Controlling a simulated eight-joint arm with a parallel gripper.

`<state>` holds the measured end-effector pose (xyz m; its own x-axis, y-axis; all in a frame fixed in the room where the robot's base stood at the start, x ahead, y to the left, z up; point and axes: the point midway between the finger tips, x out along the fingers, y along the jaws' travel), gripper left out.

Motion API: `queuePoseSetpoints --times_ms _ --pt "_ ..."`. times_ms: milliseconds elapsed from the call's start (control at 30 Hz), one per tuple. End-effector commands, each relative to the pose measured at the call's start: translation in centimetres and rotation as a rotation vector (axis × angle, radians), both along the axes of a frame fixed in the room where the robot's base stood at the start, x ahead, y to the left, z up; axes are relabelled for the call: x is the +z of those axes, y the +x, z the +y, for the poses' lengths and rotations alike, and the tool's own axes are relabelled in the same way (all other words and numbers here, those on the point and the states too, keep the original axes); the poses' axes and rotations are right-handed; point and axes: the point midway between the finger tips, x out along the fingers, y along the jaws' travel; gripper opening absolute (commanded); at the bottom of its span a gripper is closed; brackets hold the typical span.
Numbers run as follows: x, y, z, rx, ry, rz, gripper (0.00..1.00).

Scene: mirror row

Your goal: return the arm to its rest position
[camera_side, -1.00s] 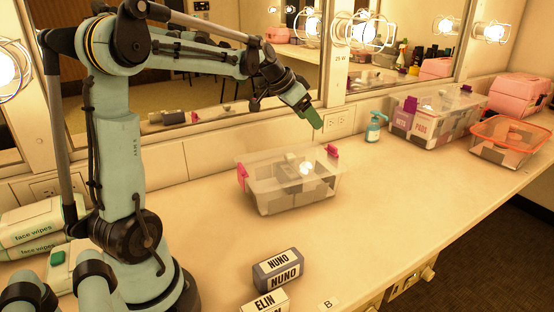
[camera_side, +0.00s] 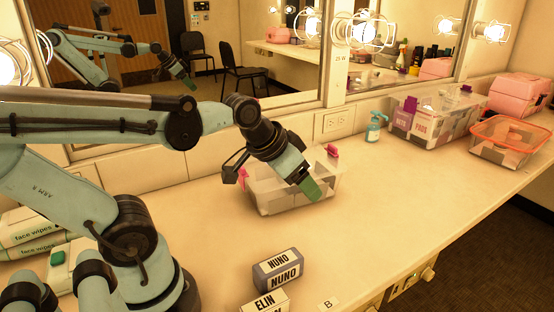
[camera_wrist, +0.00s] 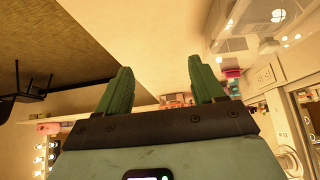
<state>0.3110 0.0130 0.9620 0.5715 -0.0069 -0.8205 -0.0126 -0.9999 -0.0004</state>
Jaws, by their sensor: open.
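My gripper (camera_side: 311,190) shows in the side view in front of the clear bin with pink latches (camera_side: 272,204), covering part of it. Its green fingertips point down and to the right. In the wrist view my gripper (camera_wrist: 160,85) has its two green fingers apart with nothing between them. The arm reaches in from the left, low over the counter. Whether the fingers touch the bin cannot be told from these views.
Two labelled blocks, NUNO (camera_side: 278,270) and ELIN (camera_side: 265,302), lie at the front of the counter (camera_side: 390,215). A teal pump bottle (camera_side: 374,127), a lidded clear bin (camera_side: 432,115), an orange-rimmed container (camera_side: 505,150) and face wipes packs (camera_side: 30,230) stand around. Mirrors line the back.

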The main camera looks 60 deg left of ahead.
Motion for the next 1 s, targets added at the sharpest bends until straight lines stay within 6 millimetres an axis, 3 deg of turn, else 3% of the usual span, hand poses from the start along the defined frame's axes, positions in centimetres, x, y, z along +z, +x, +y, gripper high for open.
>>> queuePoseSetpoints --times_ms 200,1000 --pt "-1.6 -2.0 -1.2 0.010 0.000 -0.011 0.68" --pt "-1.7 -2.1 -1.3 0.011 0.000 -0.012 0.68"
